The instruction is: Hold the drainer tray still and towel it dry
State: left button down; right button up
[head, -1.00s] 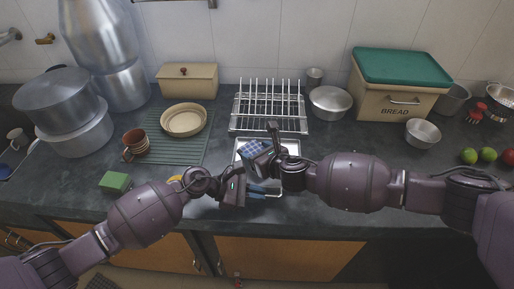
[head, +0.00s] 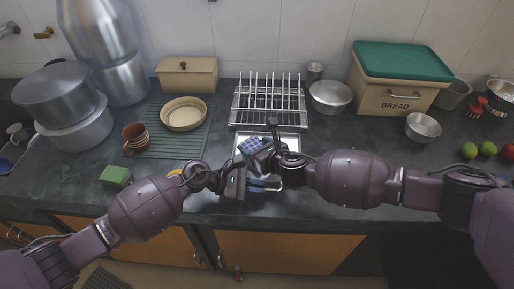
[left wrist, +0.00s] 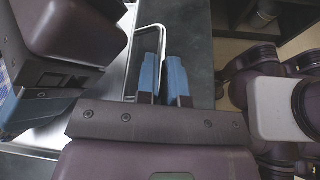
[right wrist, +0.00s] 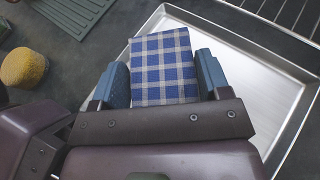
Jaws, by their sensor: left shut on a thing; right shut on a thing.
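The drainer tray (head: 295,137) is a shallow steel tray with a raised rim, lying on the dark counter in front of the dish rack. It also shows in the right wrist view (right wrist: 262,62). My right gripper (head: 262,152) is shut on a blue-and-white checked towel (right wrist: 165,62), held over the tray. The towel also shows in the head view (head: 249,144). The grippers hide much of the tray.
A wire dish rack (head: 268,108) stands just behind the tray. Left are a green ribbed mat (head: 180,145) with a cream bowl (head: 183,113) and brown cups (head: 135,137), a green sponge (head: 115,176) and a yellow object (right wrist: 22,68). A bread bin (head: 385,92) stands back right.

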jog(key=shift+f, duration=0.9)
jog(key=shift+d, duration=0.1)
jog(key=shift+d, duration=1.7)
jog(key=shift+f, duration=0.1)
